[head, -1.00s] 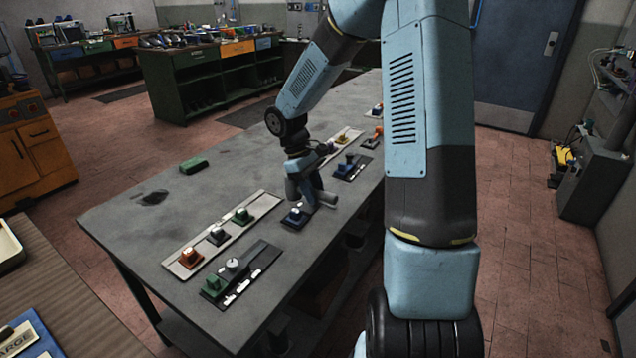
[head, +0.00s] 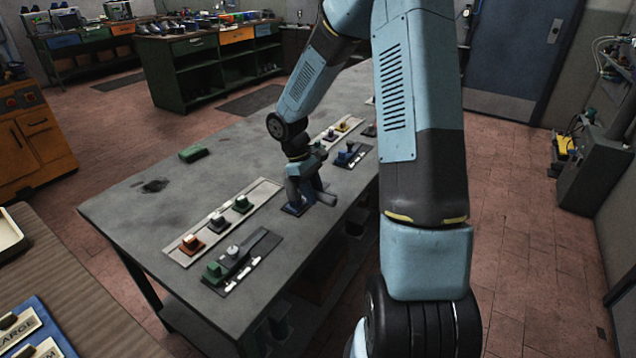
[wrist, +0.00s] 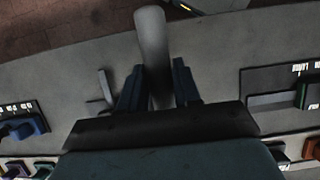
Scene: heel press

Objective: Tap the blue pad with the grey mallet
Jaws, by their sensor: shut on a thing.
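My gripper (head: 302,186) is low over the middle of the grey workbench. It is shut on the grey mallet (head: 324,197), whose cylindrical part sticks out to the right. In the wrist view the mallet (wrist: 152,45) shows as a grey cylinder between the two dark fingers. I cannot tell whether the mallet touches the pad.
A pale strip (head: 258,197) with orange, grey and green blocks lies to the left. A dark plate (head: 262,246) with a green block lies nearer. Another dark plate (head: 352,154) with a blue block lies beyond. A loose green block (head: 193,153) rests on clear bench at left.

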